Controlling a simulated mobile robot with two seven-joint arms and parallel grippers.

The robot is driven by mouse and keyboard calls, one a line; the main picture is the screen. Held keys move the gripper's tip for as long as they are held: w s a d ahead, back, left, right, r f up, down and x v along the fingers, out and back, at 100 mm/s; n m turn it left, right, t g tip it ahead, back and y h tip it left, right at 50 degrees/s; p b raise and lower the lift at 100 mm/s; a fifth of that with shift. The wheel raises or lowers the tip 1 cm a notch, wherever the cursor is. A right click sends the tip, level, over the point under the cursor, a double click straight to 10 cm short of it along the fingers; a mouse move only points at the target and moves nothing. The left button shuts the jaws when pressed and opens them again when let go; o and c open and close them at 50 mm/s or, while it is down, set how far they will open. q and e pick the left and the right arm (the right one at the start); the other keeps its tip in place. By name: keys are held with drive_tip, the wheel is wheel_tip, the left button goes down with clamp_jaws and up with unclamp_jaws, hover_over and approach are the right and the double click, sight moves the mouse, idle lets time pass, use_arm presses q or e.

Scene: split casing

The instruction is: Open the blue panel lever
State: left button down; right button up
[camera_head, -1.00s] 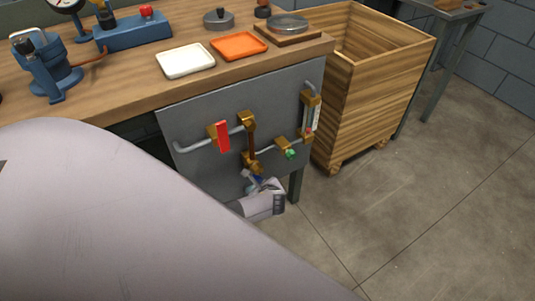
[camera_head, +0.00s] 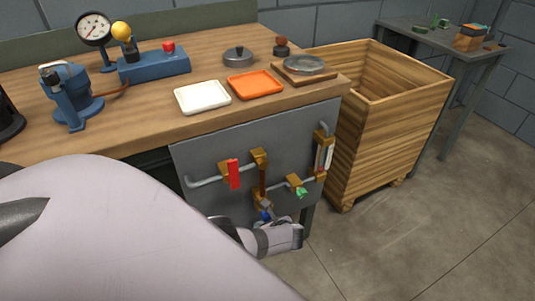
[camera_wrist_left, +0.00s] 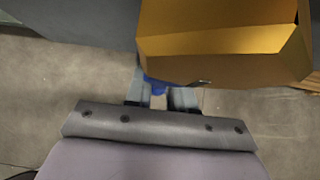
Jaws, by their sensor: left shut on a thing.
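The grey panel (camera_head: 215,155) under the workbench carries pipes with brass valves. The blue lever (camera_head: 265,216) is at the low brass valve (camera_head: 263,201), and it also shows in the left wrist view (camera_wrist_left: 156,85) under a large brass block (camera_wrist_left: 225,45). My left gripper (camera_head: 262,222) is just below that valve, shut on the blue lever; its fingers (camera_wrist_left: 160,97) are on both sides of it. The fingers hide part of the lever. A red lever (camera_head: 234,174) and a green lever (camera_head: 301,192) sit on other valves. My right gripper is not in view.
A wooden crate (camera_head: 385,135) stands right of the panel. The bench (camera_head: 150,120) above holds a white tray (camera_head: 203,97), an orange tray (camera_head: 254,85) and a gauge (camera_head: 95,30). My pale arm fills the lower left. The floor (camera_head: 430,220) at right is clear.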

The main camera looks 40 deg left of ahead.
use_arm(q)
drive_tip(key=shift+s, duration=0.1)
drive_tip(key=c, duration=1.1)
unclamp_jaws()
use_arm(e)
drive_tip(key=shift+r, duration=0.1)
use_arm(q)
drive_tip(key=shift+d+r+p, duration=0.15)
drive_tip(key=shift+r+p, duration=0.1)
drive_tip(key=shift+p, duration=0.1)
drive_tip(key=p+v, duration=0.5)
drive_tip(key=v, duration=0.1)
drive_tip(key=shift+s+d+r, duration=0.1)
drive_tip(key=shift+d+r, duration=0.05)
drive_tip(key=shift+d, duration=0.05)
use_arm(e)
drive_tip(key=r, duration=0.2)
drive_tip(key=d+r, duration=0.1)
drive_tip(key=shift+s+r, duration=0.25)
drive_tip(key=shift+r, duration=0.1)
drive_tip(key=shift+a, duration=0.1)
